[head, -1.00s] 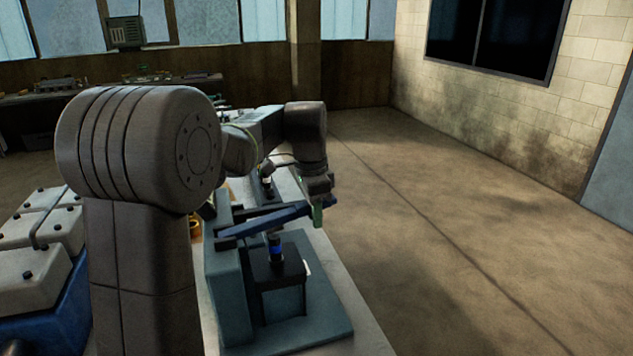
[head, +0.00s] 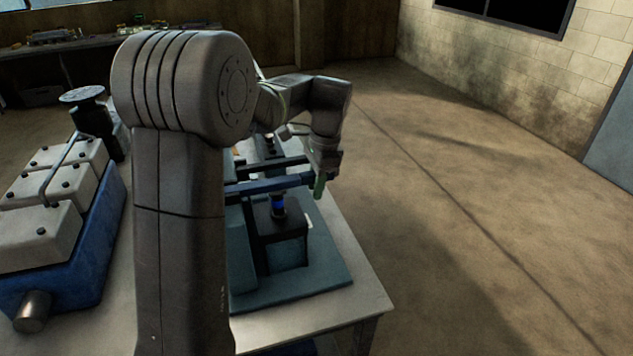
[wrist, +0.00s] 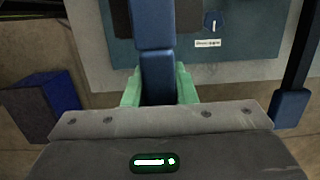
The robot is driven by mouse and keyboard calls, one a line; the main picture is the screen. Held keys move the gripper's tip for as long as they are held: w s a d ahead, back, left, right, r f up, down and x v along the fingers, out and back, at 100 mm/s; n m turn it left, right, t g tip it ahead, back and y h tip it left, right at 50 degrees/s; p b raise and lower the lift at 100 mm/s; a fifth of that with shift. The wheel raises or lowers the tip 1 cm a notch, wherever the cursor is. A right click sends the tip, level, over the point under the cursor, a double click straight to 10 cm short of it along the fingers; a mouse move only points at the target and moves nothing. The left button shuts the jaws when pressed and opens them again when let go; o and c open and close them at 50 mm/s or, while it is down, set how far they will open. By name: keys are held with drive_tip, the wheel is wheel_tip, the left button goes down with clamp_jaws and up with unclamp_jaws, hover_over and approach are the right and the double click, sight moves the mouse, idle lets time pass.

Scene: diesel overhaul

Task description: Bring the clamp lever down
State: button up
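The clamp lever (head: 268,186) is a blue bar running nearly level, with a slight rise to the right, above a teal fixture (head: 240,262). In the wrist view the lever (wrist: 155,40) runs from the top edge down between the two green fingers. My gripper (wrist: 158,88) has a finger against each side of the lever and looks shut on it. In the head view my gripper (head: 319,186) is at the lever's right end. Under the lever a dark block (head: 284,222) carries a blue-banded cylinder (head: 278,204). My arm hides the lever's left end.
A second dark bar (head: 262,171) lies just behind the lever; a blue-ended bar (wrist: 290,108) shows at right in the wrist view. The fixture stands on a pale bench (head: 350,300). A blue engine (head: 85,245) with white covers is at left. The floor at right is clear.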

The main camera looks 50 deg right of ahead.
drive_tip(key=o, duration=0.4)
drive_tip(key=shift+f, duration=0.2)
drive_tip(key=shift+c, duration=0.2)
drive_tip(key=shift+r, duration=0.2)
wheel_tip(320, 180, up, 13)
drive_tip(key=s+d, duration=0.1)
drive_tip(key=d, duration=0.1)
drive_tip(key=shift+r+b, duration=0.2)
drive_tip(key=shift+b, duration=0.1)
drive_tip(key=f, duration=0.4)
drive_tip(key=a+f, duration=0.1)
drive_tip(key=f, duration=0.4)
drive_tip(key=w+a+f, duration=0.1)
drive_tip(key=f, duration=0.3)
drive_tip(key=shift+f+p, duration=0.25)
drive_tip(key=shift+p, duration=0.05)
drive_tip(key=shift+r, duration=0.1)
drive_tip(key=shift+d+r, duration=0.1)
